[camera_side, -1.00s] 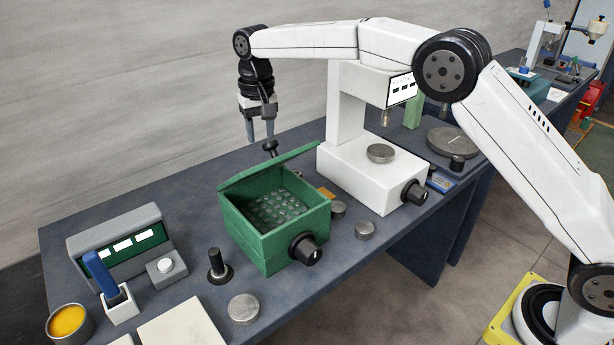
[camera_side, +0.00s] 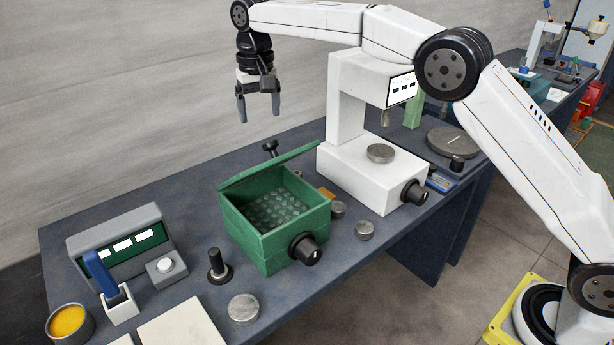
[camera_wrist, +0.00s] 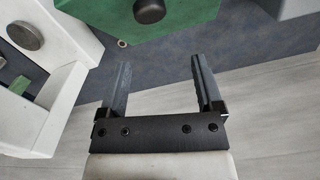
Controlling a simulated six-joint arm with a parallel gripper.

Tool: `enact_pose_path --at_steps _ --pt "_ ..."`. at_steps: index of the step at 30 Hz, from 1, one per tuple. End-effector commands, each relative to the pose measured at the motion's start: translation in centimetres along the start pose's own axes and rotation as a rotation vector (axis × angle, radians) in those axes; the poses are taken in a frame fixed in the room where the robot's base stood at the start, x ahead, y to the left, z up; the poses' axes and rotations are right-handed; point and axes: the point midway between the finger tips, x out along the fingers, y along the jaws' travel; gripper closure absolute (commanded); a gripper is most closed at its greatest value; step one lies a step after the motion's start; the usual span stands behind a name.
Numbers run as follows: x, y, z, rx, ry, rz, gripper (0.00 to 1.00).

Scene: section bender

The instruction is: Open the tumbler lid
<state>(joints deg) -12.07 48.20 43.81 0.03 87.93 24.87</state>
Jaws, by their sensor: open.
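The tumbler is a green box (camera_side: 290,236) on the bench, with a black knob (camera_side: 305,249) on its front right face. Its green lid (camera_side: 268,166) stands tilted up at the back edge, and bumpy contents show inside the box. A black lid knob (camera_side: 270,148) sticks up behind the lid. In the wrist view the green lid (camera_wrist: 190,14) lies at the top with its black knob (camera_wrist: 150,10). My gripper (camera_side: 258,118) is open and empty, above and behind the lid, clear of it. Its fingers (camera_wrist: 162,85) also show spread apart in the wrist view.
A white press-like machine (camera_side: 350,130) stands right of the box. A grey display unit (camera_side: 120,245), a black-handled post (camera_side: 217,265) and a tin of yellow stuff (camera_side: 69,322) are at left. Small metal discs (camera_side: 243,309) lie around. The bench behind the box is clear.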

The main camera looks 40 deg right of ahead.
Motion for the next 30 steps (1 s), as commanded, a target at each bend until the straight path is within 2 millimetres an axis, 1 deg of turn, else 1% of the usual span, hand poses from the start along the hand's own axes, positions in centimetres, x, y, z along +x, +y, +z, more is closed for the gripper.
enact_pose_path --at_steps 1,9,13,21,22,23,24,26,27,29,30 --pt "-0.7 0.0 0.0 0.000 0.002 -0.001 0.16" --pt "-2.5 -0.1 0.0 0.000 0.000 -0.001 0.16" --pt "-2.9 0.0 0.0 0.000 0.000 -0.001 0.16" --pt "-3.0 0.0 0.0 0.000 0.000 0.000 0.16" --pt "-3.0 0.0 0.0 0.000 0.000 0.000 0.22" --pt "-3.0 0.0 0.0 -0.001 -0.001 0.000 0.32" --pt "-2.9 0.0 0.1 -0.002 -0.002 -0.001 0.44" --pt "-2.8 -0.1 0.2 -0.005 -0.009 -0.002 0.64" --pt "-2.7 -0.1 0.3 -0.010 -0.017 -0.003 0.76" --pt "-2.3 -0.1 0.7 -0.020 -0.036 -0.007 0.95" --pt "-2.0 -0.2 1.0 -0.030 -0.053 -0.009 1.00"
